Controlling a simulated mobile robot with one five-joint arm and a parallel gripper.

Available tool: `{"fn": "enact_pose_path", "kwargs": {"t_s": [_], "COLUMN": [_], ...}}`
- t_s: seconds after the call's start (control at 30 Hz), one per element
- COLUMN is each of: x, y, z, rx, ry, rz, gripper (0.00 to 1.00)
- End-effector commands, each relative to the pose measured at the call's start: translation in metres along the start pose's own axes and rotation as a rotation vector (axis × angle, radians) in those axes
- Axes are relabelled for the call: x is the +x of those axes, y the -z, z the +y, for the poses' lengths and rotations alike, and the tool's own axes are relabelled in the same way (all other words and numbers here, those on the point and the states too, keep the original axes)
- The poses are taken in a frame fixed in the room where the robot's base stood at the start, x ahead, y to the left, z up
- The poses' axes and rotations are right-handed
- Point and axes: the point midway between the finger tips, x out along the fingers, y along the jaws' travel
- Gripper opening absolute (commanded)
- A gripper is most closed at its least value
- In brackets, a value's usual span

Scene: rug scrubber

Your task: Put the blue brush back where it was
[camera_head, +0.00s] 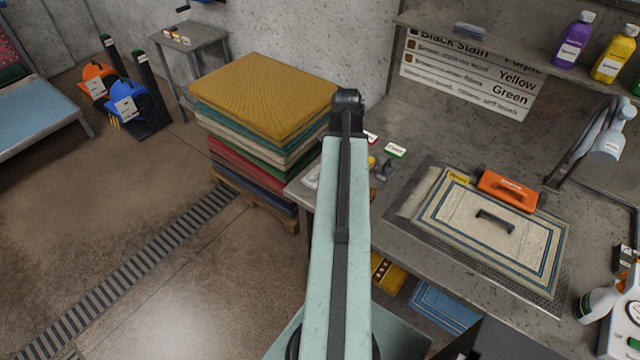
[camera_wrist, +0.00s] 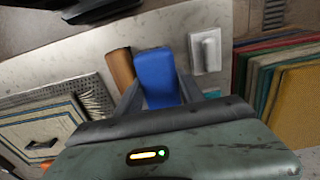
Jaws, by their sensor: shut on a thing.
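In the wrist view my gripper (camera_wrist: 158,86) is shut on the blue brush (camera_wrist: 155,70), a blue block seen between its two dark fingers. The brush is over or on a pale grey worktop, beside a brown cylinder-like item (camera_wrist: 121,68) on its left and a white item (camera_wrist: 206,50) on its right. I cannot tell whether the brush touches the worktop. In the head view my own arm hides the gripper and the brush. The worktop (camera_head: 385,208) shows there to the right of my arm.
A patterned rug (camera_head: 455,230) lies on a metal tray with an orange brush (camera_head: 507,190) at its back edge and a dark handle (camera_head: 495,220) on it. Stacked rugs (camera_head: 265,95) stand left of the worktop. A lamp (camera_head: 608,140) and bottles (camera_head: 572,42) are at right.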

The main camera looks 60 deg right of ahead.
Motion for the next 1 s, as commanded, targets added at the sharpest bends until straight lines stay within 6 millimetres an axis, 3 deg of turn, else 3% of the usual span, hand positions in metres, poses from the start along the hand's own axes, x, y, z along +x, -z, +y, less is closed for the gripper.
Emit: {"fn": "enact_pose_path", "kwargs": {"t_s": [0.47, 0.57, 0.8, 1.0], "x": [0.002, 0.014, 0.065, 0.066], "y": [-0.003, -0.003, -0.004, -0.004], "z": [-0.006, -0.006, -0.006, -0.006], "rx": [-0.011, -0.012, -0.013, -0.013], "ry": [0.0, 0.0, 0.0, 0.0], "rz": [0.0, 0.0, 0.0, 0.0], "gripper": [0.0, 0.0, 0.0, 0.0]}}
